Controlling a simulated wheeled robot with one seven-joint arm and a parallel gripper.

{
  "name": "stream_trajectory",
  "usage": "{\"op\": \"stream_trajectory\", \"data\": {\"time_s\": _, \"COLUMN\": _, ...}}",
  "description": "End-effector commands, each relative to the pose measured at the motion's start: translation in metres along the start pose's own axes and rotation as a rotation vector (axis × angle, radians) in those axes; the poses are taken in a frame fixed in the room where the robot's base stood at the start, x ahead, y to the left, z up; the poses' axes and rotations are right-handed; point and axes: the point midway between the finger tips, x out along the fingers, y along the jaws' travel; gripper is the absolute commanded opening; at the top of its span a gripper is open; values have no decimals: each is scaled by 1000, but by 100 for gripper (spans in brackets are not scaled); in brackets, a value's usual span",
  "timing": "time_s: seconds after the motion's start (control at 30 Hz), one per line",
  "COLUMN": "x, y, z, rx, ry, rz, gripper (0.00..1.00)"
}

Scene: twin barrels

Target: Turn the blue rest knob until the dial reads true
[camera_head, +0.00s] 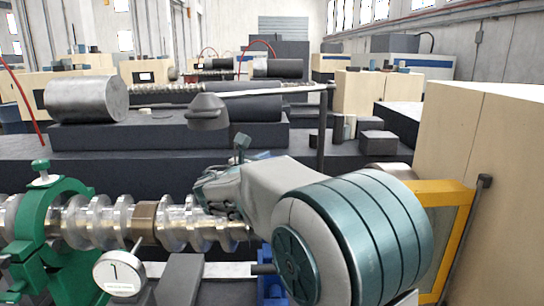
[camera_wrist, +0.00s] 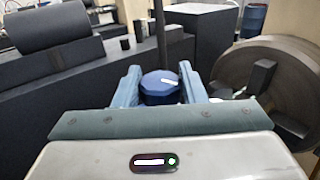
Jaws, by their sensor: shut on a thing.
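The blue rest knob (camera_wrist: 160,88) shows in the wrist view with a white mark on its top. My gripper (camera_wrist: 159,72) has one finger on each side of it and is shut on it. In the head view my gripper and wrist hide the knob. Below my arm, part of the blue rest (camera_head: 268,290) shows. The dial (camera_head: 119,272) has a round white face in front of the shaft at lower left. Its short dark hand points nearly straight up, tilted slightly left. The lettering under it is too small to read.
The ridged metal shaft (camera_head: 90,222) runs across the lower left through a green rest (camera_head: 22,250). A large metal disc (camera_wrist: 270,85) stands close on the right in the wrist view. A yellow frame (camera_head: 455,235) and a beige cabinet (camera_head: 495,150) stand right of my arm.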

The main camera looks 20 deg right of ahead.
Motion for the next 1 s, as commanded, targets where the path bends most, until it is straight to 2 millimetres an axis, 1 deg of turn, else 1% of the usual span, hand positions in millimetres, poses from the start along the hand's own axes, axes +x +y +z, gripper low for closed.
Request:
{"op": "stream_trajectory", "data": {"time_s": 0.2, "x": 0, "y": 2, "z": 1, "rx": -1, "ry": 0, "rz": -126, "gripper": 15}}
{"op": "stream_trajectory", "data": {"time_s": 0.4, "x": 0, "y": 2, "z": 0, "rx": -2, "ry": 0, "rz": -194, "gripper": 15}}
{"op": "stream_trajectory", "data": {"time_s": 0.93, "x": 0, "y": 1, "z": 0, "rx": 0, "ry": -1, "rz": -222, "gripper": 15}}
{"op": "stream_trajectory", "data": {"time_s": 0.97, "x": 0, "y": 1, "z": 0, "rx": 0, "ry": -1, "rz": -222, "gripper": 43}}
{"op": "stream_trajectory", "data": {"time_s": 1.0, "x": 0, "y": 1, "z": 0, "rx": 0, "ry": -1, "rz": -222, "gripper": 54}}
